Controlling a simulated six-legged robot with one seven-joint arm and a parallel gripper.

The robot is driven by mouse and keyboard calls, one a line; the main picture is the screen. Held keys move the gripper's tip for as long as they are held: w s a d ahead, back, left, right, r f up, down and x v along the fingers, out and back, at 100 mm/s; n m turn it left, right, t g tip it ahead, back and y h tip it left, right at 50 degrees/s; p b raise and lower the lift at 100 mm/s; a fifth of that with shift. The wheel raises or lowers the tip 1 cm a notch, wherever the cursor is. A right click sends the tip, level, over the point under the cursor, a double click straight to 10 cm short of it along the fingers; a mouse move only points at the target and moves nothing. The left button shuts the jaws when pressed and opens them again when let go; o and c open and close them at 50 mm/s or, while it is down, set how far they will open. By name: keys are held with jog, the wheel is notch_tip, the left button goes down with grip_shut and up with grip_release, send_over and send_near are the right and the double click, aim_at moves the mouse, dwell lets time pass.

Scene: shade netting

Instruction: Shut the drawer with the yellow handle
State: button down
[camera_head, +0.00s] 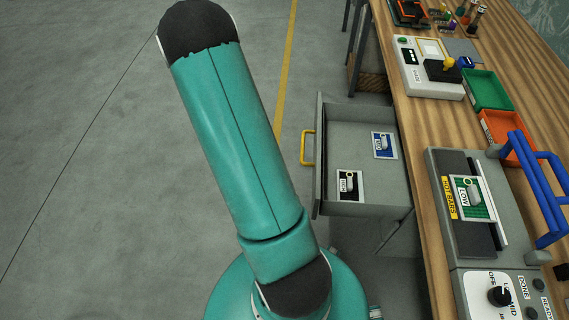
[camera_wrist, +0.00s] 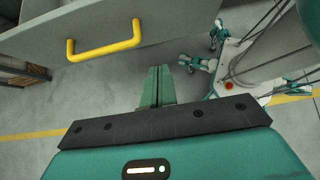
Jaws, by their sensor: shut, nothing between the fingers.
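The grey drawer (camera_head: 350,209) stands pulled out from under the wooden workbench, with its inside open to view. Its yellow handle (camera_head: 306,148) is on the outer front face, turned to the left. In the wrist view the drawer front (camera_wrist: 190,22) fills the upper left, and the yellow handle (camera_wrist: 105,46) shows on it. My gripper (camera_wrist: 157,72) is shut and empty, with its fingertips below and right of the handle in the picture. It looks apart from the handle; I cannot tell whether it touches the drawer front. The head view does not show the gripper.
Inside the drawer lie a white-and-black card (camera_head: 349,186) and a blue card (camera_head: 384,145) with small levers. The workbench (camera_head: 415,120) carries a grey device with a blue handle (camera_head: 540,185), a green tray (camera_head: 487,90) and an orange tray (camera_head: 508,140). The floor to the left is clear.

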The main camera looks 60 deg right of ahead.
jog(key=s+r+x, duration=0.1)
jog(key=r+x, duration=0.1)
jog(key=x, duration=0.9)
jog(key=shift+s+d+f, duration=0.2)
jog(key=shift+s+d, duration=0.25)
jog(key=shift+s, duration=0.05)
jog(key=shift+d, duration=0.1)
